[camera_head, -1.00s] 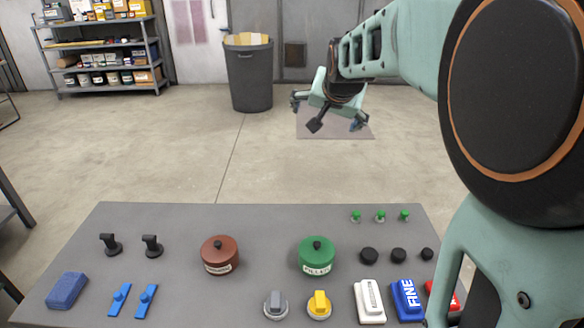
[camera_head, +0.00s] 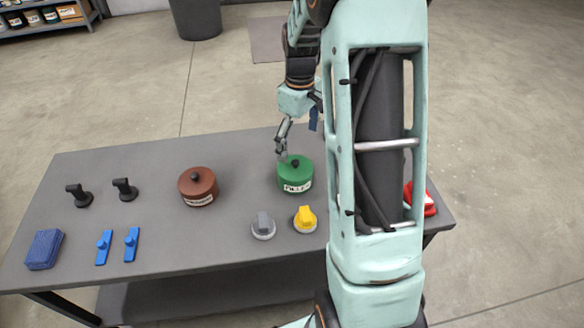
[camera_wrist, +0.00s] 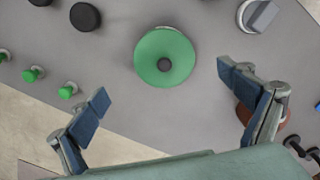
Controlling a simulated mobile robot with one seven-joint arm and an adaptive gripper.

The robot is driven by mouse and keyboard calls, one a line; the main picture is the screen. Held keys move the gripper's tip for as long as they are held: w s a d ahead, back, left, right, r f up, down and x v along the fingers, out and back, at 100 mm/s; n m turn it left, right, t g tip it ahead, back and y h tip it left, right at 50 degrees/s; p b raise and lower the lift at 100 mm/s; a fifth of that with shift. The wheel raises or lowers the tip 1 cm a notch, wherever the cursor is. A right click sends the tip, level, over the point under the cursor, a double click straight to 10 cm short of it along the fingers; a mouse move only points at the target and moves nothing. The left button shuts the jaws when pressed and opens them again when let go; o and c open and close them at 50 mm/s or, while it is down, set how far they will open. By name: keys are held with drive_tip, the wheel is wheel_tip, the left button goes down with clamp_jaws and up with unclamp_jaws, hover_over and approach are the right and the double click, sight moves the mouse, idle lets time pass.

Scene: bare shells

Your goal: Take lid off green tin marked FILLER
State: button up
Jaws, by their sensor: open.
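The green tin (camera_head: 296,178) marked FILLER stands upright on the grey table, with its green lid on and a black knob (camera_head: 295,162) on top. In the wrist view the lid (camera_wrist: 165,50) shows from above, the dark knob at its middle. My gripper (camera_head: 283,150) is just behind and above the tin in the head view. In the wrist view my gripper (camera_wrist: 168,92) has its two blue-padded fingers wide apart, with nothing between them. The tin lies ahead of the fingertips, between their lines. I cannot tell the exact height gap.
A red-brown lidded tin (camera_head: 198,187) stands to the left. A grey knob (camera_head: 263,226) and a yellow knob (camera_head: 305,219) sit in front of the green tin. Small green pegs (camera_wrist: 32,75) and black discs (camera_wrist: 85,17) show in the wrist view. My arm hides the table's right part.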

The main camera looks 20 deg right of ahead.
sight(296, 162)
drive_tip(key=f, duration=0.5)
drive_tip(key=f+b, duration=0.1)
drive_tip(key=f, duration=0.1)
drive_tip(key=shift+w+a+f, duration=0.1)
drive_tip(key=shift+a+f, duration=0.1)
drive_tip(key=shift+a, duration=0.2)
drive_tip(key=shift+c, duration=0.4)
drive_tip(key=c, duration=1.5)
clamp_jaws()
